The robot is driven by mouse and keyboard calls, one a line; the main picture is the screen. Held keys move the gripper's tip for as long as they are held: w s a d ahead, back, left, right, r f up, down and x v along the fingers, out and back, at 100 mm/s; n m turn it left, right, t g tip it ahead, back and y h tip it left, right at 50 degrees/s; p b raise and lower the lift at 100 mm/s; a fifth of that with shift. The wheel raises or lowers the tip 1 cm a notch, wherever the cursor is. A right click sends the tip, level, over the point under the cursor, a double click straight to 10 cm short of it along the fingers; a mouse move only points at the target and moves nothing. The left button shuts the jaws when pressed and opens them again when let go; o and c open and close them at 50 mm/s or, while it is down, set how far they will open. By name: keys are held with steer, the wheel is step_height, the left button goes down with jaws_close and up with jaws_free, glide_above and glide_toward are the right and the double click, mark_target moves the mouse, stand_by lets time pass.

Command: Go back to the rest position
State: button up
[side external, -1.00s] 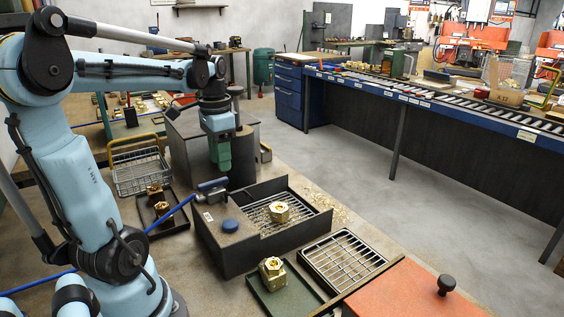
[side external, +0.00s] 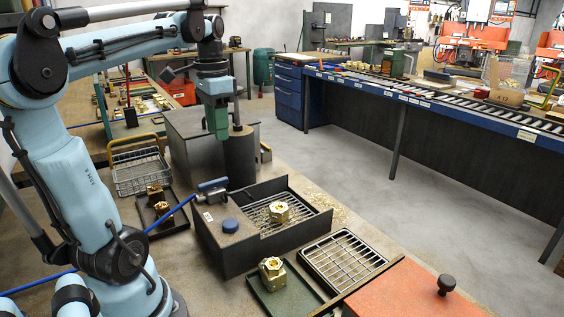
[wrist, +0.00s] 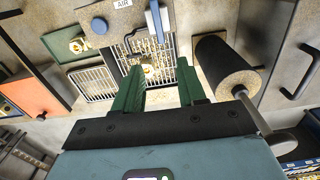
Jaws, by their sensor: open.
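My gripper (side external: 217,122) hangs beside the dark cylinder in the side external view, raised above the bench. In the wrist view its two green fingers (wrist: 162,90) stand apart with nothing between them, so it is open and empty. A brass hex part (side external: 279,212) lies on the grate inside the dark open box (side external: 228,258); it also shows beyond my fingers in the wrist view (wrist: 147,68). Another brass part (side external: 271,272) stands on the green tray (side external: 291,302). Brass parts (side external: 156,196) also sit on a small dark tray at the left.
A dark cylinder (side external: 240,158) stands close to my gripper, by a grey box (side external: 187,128). A wire basket (side external: 140,172), an empty wire rack (side external: 345,262) and an orange plate with a knob (side external: 405,295) are on the bench. The air above the open box is clear.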

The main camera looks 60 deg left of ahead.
steer(key=w+d+f+t, duration=0.2)
steer(key=d+f, duration=0.3)
steer(key=d, duration=0.5)
steer(key=w+d+f+t, duration=0.2)
steer(key=d+f+t, duration=0.3)
steer(key=d, duration=0.5)
steer(key=shift+d+f, duration=0.25)
steer(key=shift+f, duration=0.35)
